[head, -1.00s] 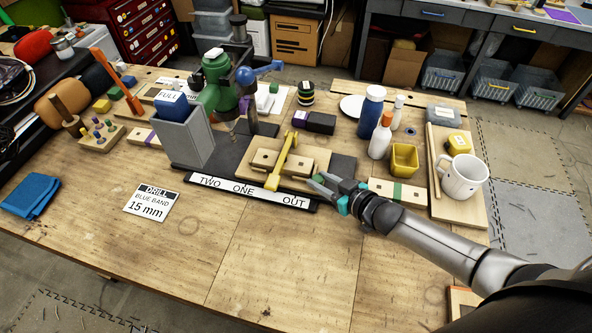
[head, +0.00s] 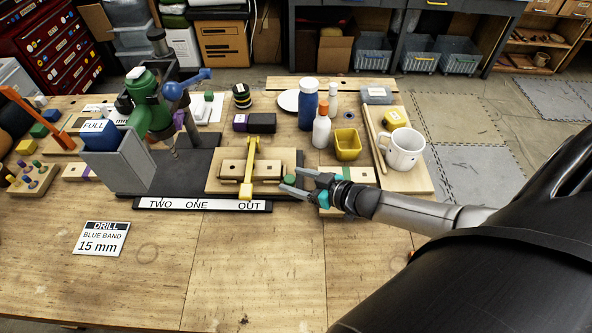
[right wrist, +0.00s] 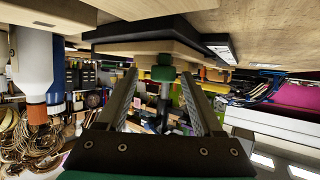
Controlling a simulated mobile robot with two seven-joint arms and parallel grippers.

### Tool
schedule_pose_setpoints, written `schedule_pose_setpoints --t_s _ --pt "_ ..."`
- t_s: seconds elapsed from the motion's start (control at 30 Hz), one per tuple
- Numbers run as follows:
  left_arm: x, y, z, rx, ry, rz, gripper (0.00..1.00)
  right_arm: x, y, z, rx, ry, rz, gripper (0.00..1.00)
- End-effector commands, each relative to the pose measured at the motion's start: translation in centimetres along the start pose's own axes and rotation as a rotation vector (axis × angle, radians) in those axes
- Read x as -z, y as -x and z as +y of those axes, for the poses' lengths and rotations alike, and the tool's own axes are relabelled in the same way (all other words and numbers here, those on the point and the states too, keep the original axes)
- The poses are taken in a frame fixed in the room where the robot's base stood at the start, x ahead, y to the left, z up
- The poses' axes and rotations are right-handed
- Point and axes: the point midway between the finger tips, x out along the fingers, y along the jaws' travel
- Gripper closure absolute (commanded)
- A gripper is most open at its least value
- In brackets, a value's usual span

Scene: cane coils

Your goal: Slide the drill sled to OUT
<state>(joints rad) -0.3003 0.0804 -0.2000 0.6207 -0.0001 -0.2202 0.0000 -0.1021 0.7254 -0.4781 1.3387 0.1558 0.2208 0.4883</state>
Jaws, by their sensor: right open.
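The drill sled (head: 222,181) is a light wooden board carrying wooden blocks and a yellow clamp bar (head: 250,168). It sits at the right end of the dark base, and its clamp bar lines up with OUT on the label strip (head: 222,205). A green knob (head: 290,182) is on the sled's right side; it also shows in the right wrist view (right wrist: 163,73). My right gripper (head: 289,181) is open, with its fingers either side of the knob. Whether a finger touches it I cannot tell. My left gripper is not in view.
The green drill press (head: 148,105) and a grey bin (head: 122,168) stand left of the sled. A yellow cup (head: 347,145), bottles (head: 321,127) and a white mug (head: 404,150) stand to the right. A drill card (head: 102,238) lies in front; the front table is otherwise clear.

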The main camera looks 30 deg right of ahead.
Motion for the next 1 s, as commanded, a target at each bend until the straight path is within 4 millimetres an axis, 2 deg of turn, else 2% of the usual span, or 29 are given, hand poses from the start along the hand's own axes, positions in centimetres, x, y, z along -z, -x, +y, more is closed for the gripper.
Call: schedule_pose_setpoints --t_s 0.3,0.47,1.0 --pt "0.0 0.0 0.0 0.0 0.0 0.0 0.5 0.1 0.0 -0.1 0.002 -0.001 0.003 0.32" --pt "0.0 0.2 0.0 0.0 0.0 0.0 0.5 0.1 0.8 -0.1 0.002 -0.002 0.001 0.32" --pt "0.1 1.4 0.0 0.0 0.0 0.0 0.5 0.1 8.1 -0.1 0.002 -0.001 0.0 0.32"
